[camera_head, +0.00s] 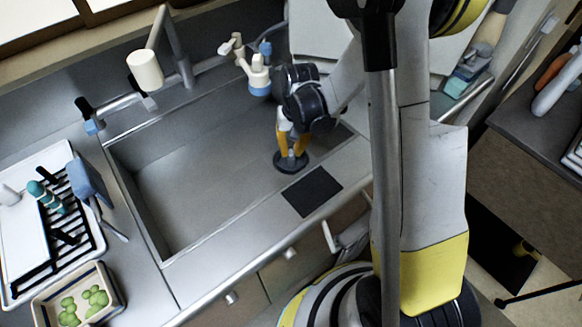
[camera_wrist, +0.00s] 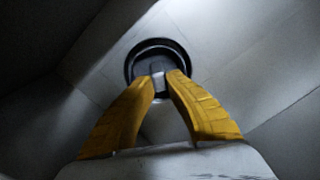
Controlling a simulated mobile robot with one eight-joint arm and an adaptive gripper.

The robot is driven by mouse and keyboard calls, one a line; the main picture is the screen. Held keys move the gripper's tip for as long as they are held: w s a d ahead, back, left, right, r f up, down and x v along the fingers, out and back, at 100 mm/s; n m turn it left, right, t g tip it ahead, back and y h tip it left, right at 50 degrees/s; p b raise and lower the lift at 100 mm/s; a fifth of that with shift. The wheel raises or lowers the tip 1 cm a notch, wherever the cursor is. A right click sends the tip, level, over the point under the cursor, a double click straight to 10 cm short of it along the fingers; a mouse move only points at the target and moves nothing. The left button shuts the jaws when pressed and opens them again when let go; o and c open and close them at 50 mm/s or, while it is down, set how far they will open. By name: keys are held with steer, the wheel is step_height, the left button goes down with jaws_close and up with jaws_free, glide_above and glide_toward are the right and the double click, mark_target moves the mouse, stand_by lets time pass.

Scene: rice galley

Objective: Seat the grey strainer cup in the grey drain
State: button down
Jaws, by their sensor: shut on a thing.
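The grey strainer cup (camera_head: 290,163) shows in the head view as a dark round disc at the right end of the sink basin. My gripper (camera_head: 291,150) points down over it with its yellow fingers. In the wrist view my gripper (camera_wrist: 163,77) is shut on the pale knob at the middle of the strainer cup (camera_wrist: 150,65). A dark round rim surrounds the cup there. I cannot tell the grey drain apart from the cup's rim, nor whether the cup sits in it or is held just above.
The sink basin (camera_head: 190,190) is otherwise bare. A dark square mat (camera_head: 312,191) lies on the front ledge. A faucet (camera_head: 146,70) and a rail stand behind. A dish rack (camera_head: 40,235) and a tray with green items (camera_head: 75,305) are at left.

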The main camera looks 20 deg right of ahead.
steer(key=shift+f, duration=0.55)
stand_by(0.5)
steer(key=c, duration=1.4)
jaws_free()
steer(key=shift+r, duration=0.1)
step_height(320, 180, up, 12)
steer(key=shift+d, duration=0.45)
steer(key=shift+s, duration=0.1)
